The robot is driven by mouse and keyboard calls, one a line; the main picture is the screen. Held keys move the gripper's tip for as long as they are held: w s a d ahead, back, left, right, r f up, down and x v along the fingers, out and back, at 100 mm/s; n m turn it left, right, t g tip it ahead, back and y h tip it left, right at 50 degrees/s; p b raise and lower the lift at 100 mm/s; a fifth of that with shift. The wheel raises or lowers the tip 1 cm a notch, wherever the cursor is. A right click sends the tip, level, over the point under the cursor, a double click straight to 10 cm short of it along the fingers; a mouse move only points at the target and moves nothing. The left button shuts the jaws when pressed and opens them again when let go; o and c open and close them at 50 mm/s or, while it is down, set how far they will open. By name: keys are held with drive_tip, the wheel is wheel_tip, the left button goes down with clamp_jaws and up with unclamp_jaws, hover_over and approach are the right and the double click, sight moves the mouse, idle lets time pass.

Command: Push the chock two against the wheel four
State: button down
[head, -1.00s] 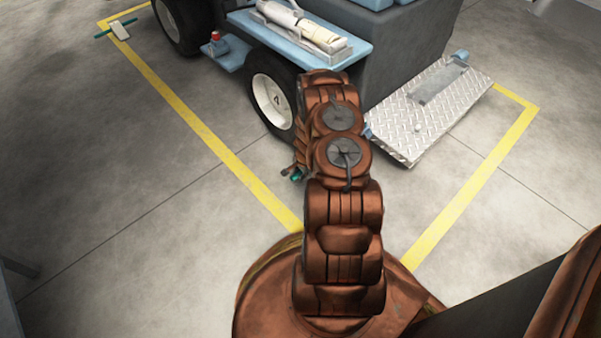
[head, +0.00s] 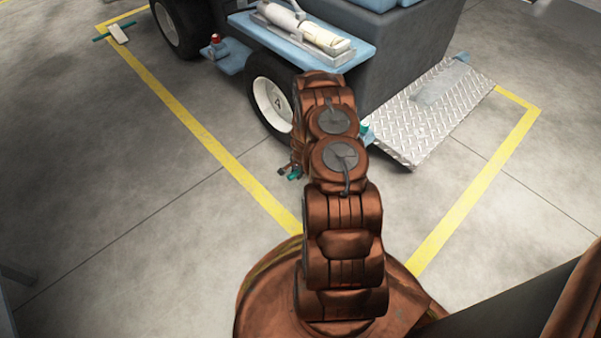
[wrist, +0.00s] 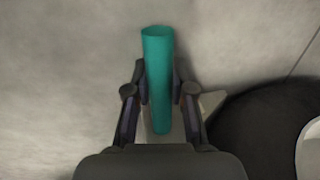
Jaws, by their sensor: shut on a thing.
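Wheel four (head: 273,102), a black tyre with a white rim marked 4, is at the cart's near rear corner in the head view. Its dark tyre (wrist: 265,125) fills the right of the wrist view. My gripper (wrist: 160,90) is shut on the teal handle (wrist: 157,55) of a chock. The chock's pale body (wrist: 211,102) shows partly behind the fingers, beside the tyre; I cannot tell whether they touch. In the head view, my arm hides most of the gripper and chock; a bit of teal (head: 294,173) shows just below wheel four.
Another pale chock (head: 118,34) with a teal handle lies at the far left by the yellow floor line (head: 190,122). A diamond-plate step (head: 425,115) juts out right of my arm. A blue side step (head: 228,55) stands left of wheel four. The floor at left is clear.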

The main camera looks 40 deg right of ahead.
drive_tip(key=shift+w+p, duration=0.3)
drive_tip(key=shift+w, duration=0.1)
drive_tip(key=shift+w+a, duration=0.1)
drive_tip(key=c, duration=0.9)
unclamp_jaws()
drive_tip(key=shift+r, duration=0.1)
drive_tip(key=shift+s+r, duration=0.4)
drive_tip(key=shift+r, duration=1.55)
drive_tip(key=shift+s+r, duration=0.35)
drive_tip(key=shift+r, duration=1.55)
drive_tip(key=shift+s+r, duration=0.4)
drive_tip(key=shift+r, duration=1.55)
